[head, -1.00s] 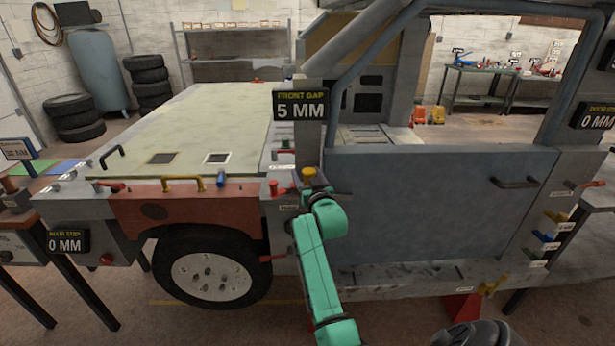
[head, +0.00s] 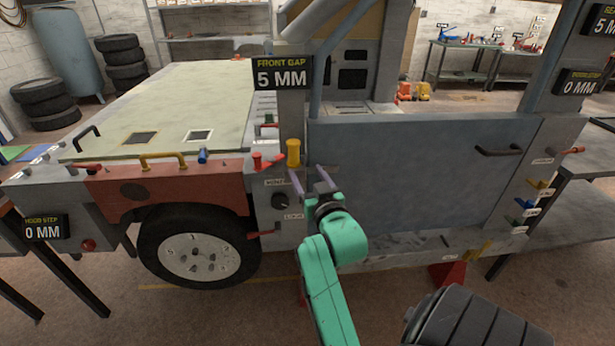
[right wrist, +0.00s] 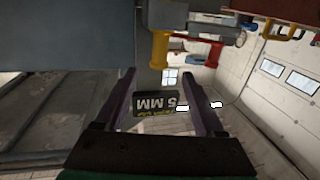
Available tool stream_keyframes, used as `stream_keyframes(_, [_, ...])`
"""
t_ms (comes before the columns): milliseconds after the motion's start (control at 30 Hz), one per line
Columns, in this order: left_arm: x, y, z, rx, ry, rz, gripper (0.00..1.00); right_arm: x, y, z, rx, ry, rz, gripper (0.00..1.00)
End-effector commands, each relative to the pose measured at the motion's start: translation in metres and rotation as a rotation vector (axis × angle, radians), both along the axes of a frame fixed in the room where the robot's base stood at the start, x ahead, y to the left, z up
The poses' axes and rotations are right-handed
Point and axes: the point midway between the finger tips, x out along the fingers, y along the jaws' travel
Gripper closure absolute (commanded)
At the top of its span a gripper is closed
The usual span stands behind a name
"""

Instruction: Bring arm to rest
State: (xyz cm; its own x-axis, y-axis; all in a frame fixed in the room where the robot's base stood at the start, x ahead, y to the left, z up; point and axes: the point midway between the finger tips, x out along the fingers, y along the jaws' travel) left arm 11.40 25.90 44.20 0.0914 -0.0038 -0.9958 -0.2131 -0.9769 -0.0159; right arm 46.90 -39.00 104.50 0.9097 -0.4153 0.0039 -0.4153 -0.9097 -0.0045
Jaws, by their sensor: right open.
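My right gripper (head: 311,180), on a teal arm, is open and empty in front of the truck's side, by the front edge of the blue-grey door (head: 410,180). Its fingertips are just below and right of a yellow knob (head: 293,153); I cannot tell the gap in depth. The right wrist view is upside down and shows both fingers (right wrist: 158,80) apart with nothing between them. Beyond them are the yellow knob (right wrist: 160,45) and the FRONT GAP sign (right wrist: 155,103), reading 5 MM. My left gripper is not in view.
A red knob (head: 257,162) stands left of the yellow one. The front wheel (head: 197,253) is left of my arm. A grey bench (head: 575,225) stands at the right. Open floor (head: 200,315) lies in front.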

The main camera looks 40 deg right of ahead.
Motion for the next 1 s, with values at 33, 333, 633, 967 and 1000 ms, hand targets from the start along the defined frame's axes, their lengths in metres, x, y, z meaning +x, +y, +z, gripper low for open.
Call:
stream_keyframes(33, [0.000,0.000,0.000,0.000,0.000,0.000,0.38,0.000,0.000,0.000,0.000,0.000,0.000,0.29])
stream_keyframes(333, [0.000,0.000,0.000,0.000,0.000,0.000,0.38,0.000,0.000,0.000,0.000,-0.001,0.000,0.29])
stream_keyframes(633, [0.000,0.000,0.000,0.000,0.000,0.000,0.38,0.030,0.029,-0.080,0.033,0.148,0.095,0.29])
stream_keyframes(967, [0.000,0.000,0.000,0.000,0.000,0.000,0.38,-0.008,0.131,-0.367,0.122,0.690,0.364,0.29])
stream_keyframes(1000, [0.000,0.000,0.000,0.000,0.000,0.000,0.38,-0.028,0.140,-0.399,0.128,0.759,0.389,0.29])
